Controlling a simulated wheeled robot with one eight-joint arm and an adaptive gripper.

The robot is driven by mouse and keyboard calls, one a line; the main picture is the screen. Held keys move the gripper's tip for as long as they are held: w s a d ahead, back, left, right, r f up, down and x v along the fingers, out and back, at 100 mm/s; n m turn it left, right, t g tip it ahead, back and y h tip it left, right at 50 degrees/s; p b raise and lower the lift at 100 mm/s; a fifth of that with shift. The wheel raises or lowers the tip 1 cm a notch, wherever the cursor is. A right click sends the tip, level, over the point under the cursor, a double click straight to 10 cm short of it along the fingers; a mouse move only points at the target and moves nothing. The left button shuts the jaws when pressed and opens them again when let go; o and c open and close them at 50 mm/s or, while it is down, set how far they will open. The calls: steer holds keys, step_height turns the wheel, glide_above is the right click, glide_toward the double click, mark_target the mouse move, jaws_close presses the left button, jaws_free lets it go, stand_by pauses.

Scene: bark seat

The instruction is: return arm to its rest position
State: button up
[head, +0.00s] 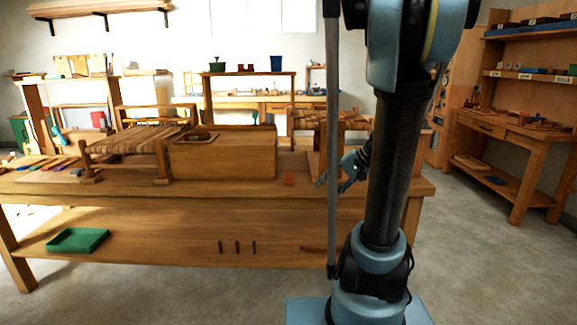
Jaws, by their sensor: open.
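My arm rises in the right half of the head view, in front of the wooden workbench (120,187). My gripper (333,186) is partly visible just left of the dark arm link, near the right part of the bench. It appears open, with nothing seen between its fingers. The arm link hides part of the wrist and of the bench behind it. A woven-seat stool frame (125,142) stands on the left of the bench, apart from my gripper. A second woven piece (308,121) stands behind my gripper, partly hidden by the arm.
A green tray (78,240) lies on the lower shelf. A side table (510,138) stands at the right wall. The floor between is clear.

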steer(key=s+d+f+n+h, duration=0.1)
steer(key=s+f+h, duration=0.3)
steer(key=s, duration=0.4)
steer(key=s+d+f+n+h, duration=0.2)
steer(key=s+d+f+h, duration=0.2)
steer(key=s, duration=0.4)
steer(key=shift+s+d+n, duration=0.3)
steer(key=shift+s, duration=0.05)
steer(key=shift+w+f, duration=0.1)
steer(key=shift+f, duration=0.05)
steer(key=shift+w+f, duration=0.15)
steer(key=shift+w, duration=0.15)
